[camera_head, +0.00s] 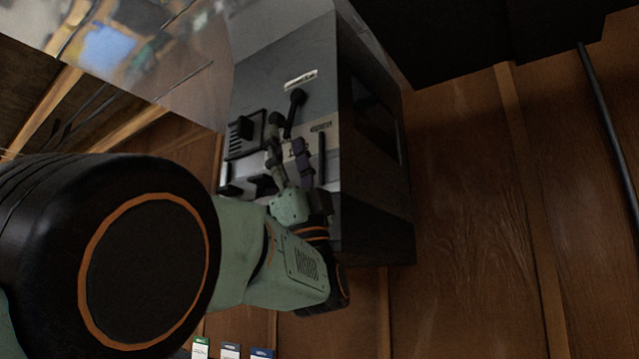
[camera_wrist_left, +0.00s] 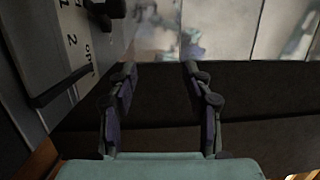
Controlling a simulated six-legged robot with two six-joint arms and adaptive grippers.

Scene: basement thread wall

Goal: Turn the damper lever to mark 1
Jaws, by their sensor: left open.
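A grey cabinet (camera_head: 345,190) on the wooden wall carries a dark lever with a round knob (camera_head: 296,97), likely the damper lever. Its arm slants down and left from the knob. My left gripper (camera_head: 286,138) is just below the lever, in front of the panel, and looks apart from it. In the left wrist view the gripper (camera_wrist_left: 160,76) is open, with nothing between its fingers. There, a dark knob (camera_wrist_left: 106,9) shows at the upper left, beside a pale panel with printed numbers (camera_wrist_left: 71,40). Which mark the lever points to cannot be read. My right gripper is not in view.
A shiny sheet-like surface (camera_head: 190,60) hangs at the upper left. Small labelled cards (camera_head: 230,351) show at the bottom.

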